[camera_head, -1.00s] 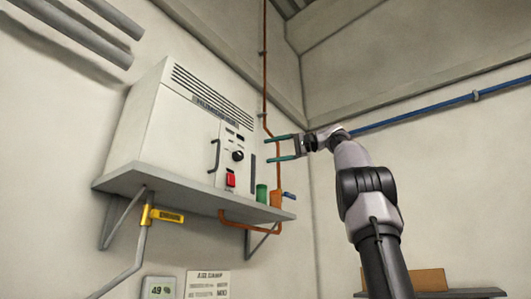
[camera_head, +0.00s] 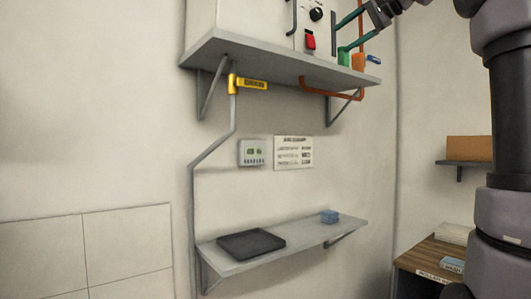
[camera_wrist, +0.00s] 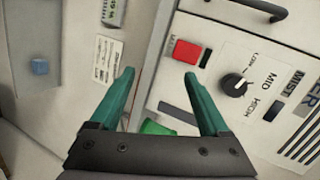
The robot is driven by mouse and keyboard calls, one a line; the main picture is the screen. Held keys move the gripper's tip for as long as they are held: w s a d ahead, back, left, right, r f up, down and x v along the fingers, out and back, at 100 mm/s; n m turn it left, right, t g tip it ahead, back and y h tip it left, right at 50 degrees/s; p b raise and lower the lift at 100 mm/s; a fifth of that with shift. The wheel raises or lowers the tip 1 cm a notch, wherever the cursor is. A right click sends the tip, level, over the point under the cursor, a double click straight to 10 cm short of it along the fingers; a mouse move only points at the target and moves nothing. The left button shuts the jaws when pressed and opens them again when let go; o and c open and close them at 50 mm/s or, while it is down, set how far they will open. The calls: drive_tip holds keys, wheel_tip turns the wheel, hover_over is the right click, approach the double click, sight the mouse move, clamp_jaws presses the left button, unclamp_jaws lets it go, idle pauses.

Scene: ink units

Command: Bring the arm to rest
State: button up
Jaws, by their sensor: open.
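My gripper (camera_head: 342,38) is at the top right of the head view, with its two teal fingers spread in front of the white unit (camera_head: 262,20) near its right side. In the wrist view the gripper (camera_wrist: 159,73) is open, with nothing between the fingers. The unit's front shows a red switch (camera_wrist: 186,51) and a black dial (camera_wrist: 234,86) marked LOW, MID and HIGH. My arm runs down the right side of the head view and hides part of the room there.
The unit stands on a grey wall shelf (camera_head: 225,49) with a green cup (camera_head: 343,57) and an orange one (camera_head: 358,62). A yellow-handled valve (camera_head: 248,84) hangs below. A lower shelf (camera_head: 300,243) holds a black tray (camera_head: 250,244) and blue box (camera_head: 329,216). A wooden-topped desk (camera_head: 425,254) stands right.

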drive_tip(key=s+f+n+g+h, duration=0.1)
drive_tip(key=s+f+h, duration=0.1)
drive_tip(key=s+f, duration=0.5)
drive_tip(key=s+f+n+h, duration=0.1)
drive_tip(key=s+f+h, duration=0.2)
drive_tip(key=s+f, duration=0.5)
drive_tip(key=s+f+n+g+h, duration=0.1)
drive_tip(key=s+f, duration=0.7)
drive_tip(key=f, duration=1.8)
drive_tip(key=shift+f+g+h, duration=0.25)
drive_tip(key=shift+g+h, duration=0.05)
drive_tip(key=shift+h, duration=0.6)
drive_tip(key=shift+s, duration=0.1)
